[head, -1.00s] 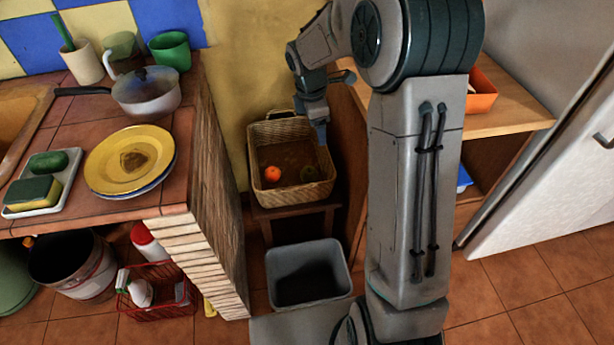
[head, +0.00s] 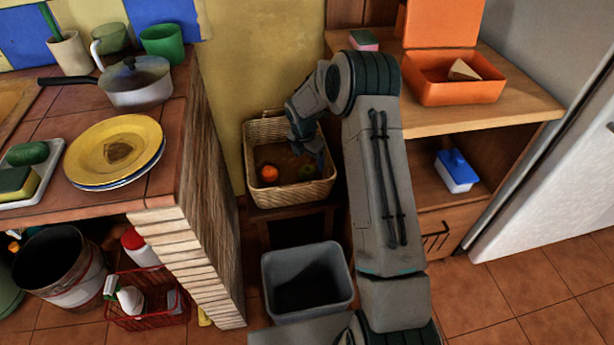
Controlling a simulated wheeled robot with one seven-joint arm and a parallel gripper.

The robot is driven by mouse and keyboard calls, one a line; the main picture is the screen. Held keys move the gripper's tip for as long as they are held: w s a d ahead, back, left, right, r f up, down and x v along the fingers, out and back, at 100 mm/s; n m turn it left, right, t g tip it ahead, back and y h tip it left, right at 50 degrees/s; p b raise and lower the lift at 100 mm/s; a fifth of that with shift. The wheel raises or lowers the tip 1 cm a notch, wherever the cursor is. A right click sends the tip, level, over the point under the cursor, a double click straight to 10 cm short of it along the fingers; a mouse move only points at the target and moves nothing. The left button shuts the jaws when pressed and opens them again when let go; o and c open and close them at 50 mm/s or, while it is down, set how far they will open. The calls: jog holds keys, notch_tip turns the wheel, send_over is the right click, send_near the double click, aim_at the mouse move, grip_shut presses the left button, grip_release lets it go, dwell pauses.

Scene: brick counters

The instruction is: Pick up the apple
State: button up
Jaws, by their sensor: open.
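A wicker basket (head: 256,192) stands on a low wooden stool between the counters.
A grey bin (head: 308,318) stands on the floor before the basket. A brick counter (head: 195,235) borders it at left. At right, a wooden shelf unit (head: 440,118) carries an orange box (head: 455,92). The basket's rim surrounds the fruit.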

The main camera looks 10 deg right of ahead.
aim_at(307, 169)
jog(key=f, duration=0.1)
jog(key=f+b, duration=0.1)
jog(key=f, duration=0.3)
jog(key=shift+a+f, duration=0.25)
jog(key=shift+d+f, duration=0.1)
jog(key=shift+f, duration=0.2)
jog(key=c, duration=1.1)
